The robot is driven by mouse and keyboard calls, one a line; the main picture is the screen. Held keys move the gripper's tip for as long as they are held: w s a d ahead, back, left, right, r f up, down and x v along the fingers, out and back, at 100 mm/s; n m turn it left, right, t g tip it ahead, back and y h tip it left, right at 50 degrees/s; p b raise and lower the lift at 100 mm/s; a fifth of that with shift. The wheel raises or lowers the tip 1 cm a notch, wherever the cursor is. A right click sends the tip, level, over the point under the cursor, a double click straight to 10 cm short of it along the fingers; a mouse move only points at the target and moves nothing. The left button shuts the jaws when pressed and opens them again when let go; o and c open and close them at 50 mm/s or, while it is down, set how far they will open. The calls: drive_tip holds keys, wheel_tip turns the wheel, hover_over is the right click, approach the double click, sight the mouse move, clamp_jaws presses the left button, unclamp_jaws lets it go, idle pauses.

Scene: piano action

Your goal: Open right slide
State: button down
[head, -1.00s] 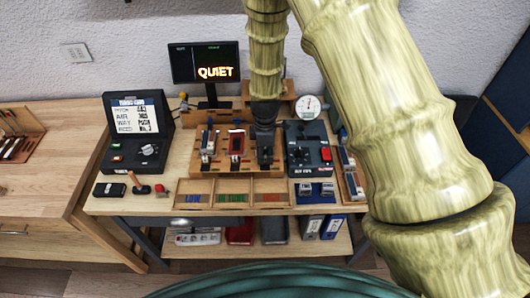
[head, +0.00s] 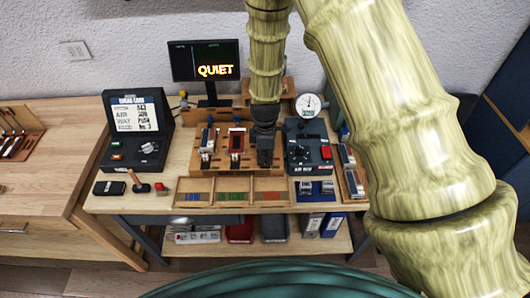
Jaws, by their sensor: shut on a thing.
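A wooden stand (head: 223,171) on the workbench carries a row of slide units. My gripper (head: 265,159) points down at the right-hand place of this row. It is shut on the right slide there, but its dark body hides the slide and the contact. I cannot tell how far the right slide stands open.
A dark control box (head: 302,150) with a red button stands close right of my gripper, with a round gauge (head: 308,105) behind it. A monitor (head: 204,61) reading "QUIET" stands behind. A divided wooden tray (head: 230,199) lies in front. A black case (head: 139,140) stands left.

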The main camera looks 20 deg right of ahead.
drive_tip(key=shift+s+a, duration=0.25)
drive_tip(key=shift+s, duration=0.75)
drive_tip(key=c, duration=1.5)
unclamp_jaws()
drive_tip(key=shift+s, duration=0.1)
drive_tip(key=shift+r, duration=0.1)
drive_tip(key=shift+r, duration=0.3)
wheel_tip(320, 180, up, 11)
drive_tip(key=shift+r, duration=0.1)
